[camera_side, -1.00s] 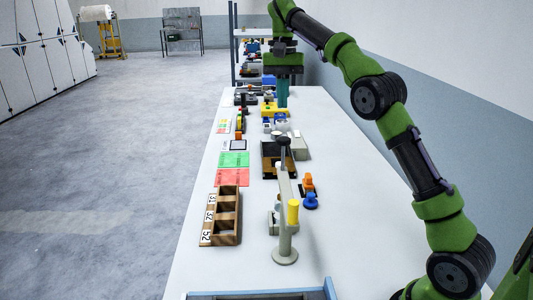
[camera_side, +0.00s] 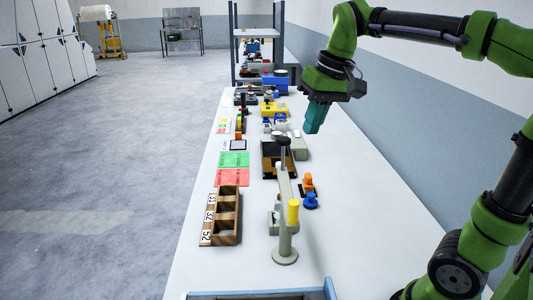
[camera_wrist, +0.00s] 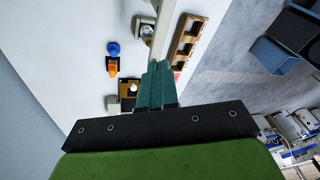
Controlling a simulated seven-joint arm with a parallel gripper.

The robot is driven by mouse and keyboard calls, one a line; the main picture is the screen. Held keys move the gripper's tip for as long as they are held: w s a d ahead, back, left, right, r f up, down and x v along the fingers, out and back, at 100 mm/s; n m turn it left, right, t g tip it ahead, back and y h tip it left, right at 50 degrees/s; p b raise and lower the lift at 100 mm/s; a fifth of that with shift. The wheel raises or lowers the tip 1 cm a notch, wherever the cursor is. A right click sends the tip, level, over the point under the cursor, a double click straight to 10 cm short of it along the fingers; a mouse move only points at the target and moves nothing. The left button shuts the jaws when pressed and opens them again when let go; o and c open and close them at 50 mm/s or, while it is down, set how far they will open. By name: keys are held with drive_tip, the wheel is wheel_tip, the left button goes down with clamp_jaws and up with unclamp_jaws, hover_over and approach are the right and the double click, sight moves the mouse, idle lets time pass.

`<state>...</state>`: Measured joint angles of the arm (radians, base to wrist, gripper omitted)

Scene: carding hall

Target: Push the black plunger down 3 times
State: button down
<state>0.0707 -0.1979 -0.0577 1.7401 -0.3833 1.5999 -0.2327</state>
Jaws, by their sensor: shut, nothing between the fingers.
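A black knob (camera_side: 283,141), apparently the plunger's top, shows in the side view above a slim pale grey stand (camera_side: 285,225) with a round foot and a yellow handle. Whether the knob belongs to this stand or to something behind it I cannot tell. My gripper (camera_side: 312,130) has teal fingers, shut and empty. It hangs tilted in the air, above and right of the knob in the side view. In the wrist view the shut fingers (camera_wrist: 157,66) point toward the table, and part of the grey stand (camera_wrist: 164,30) shows beyond them; I cannot make out the black knob there.
A dark box with tan edges (camera_side: 268,171) stands behind the stand. An orange and a blue knob (camera_side: 311,200) sit right of it. A wooden numbered tray (camera_side: 222,238) and green and red mats (camera_side: 234,159) lie left. The table's right side is bare.

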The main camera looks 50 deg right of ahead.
drive_tip(key=s+a+f+t+y, duration=0.1)
drive_tip(key=s+a+f+t, duration=0.3)
drive_tip(key=s+f, duration=0.5)
drive_tip(key=shift+a+f, duration=0.3)
drive_tip(key=shift+a, duration=0.6)
drive_tip(key=w+d+r+g, duration=0.2)
drive_tip(key=w+d, duration=0.1)
drive_tip(key=w, duration=0.3)
drive_tip(key=w+d+r+m+g+h, duration=0.1)
drive_tip(key=w+d+r+g, duration=0.1)
drive_tip(key=w+d, duration=0.2)
drive_tip(key=w+d+r+m+g+h, duration=0.1)
drive_tip(key=w+d, duration=0.3)
drive_tip(key=w, duration=0.5)
drive_tip(key=shift+w+d+r+g, duration=0.1)
drive_tip(key=shift+d+r+g, duration=0.05)
drive_tip(key=shift+r+g, duration=0.3)
drive_tip(key=shift+w+d+r+g, duration=0.1)
drive_tip(key=shift+r+g, duration=0.2)
drive_tip(key=shift+g, duration=0.15)
drive_tip(key=shift+w+a+r+m+g+y, duration=0.1)
drive_tip(key=shift+w+r+m+g+y, duration=0.1)
drive_tip(key=shift+r+m, duration=0.45)
drive_tip(key=shift+w+a+r+m+g+y, duration=0.15)
drive_tip(key=shift+w+r+m+g, duration=0.1)
drive_tip(key=shift+r, duration=0.8)
drive_tip(key=shift+w+a+r+m+g+y, duration=0.15)
drive_tip(key=shift+r+m, duration=0.25)
drive_tip(key=shift+r, duration=0.45)
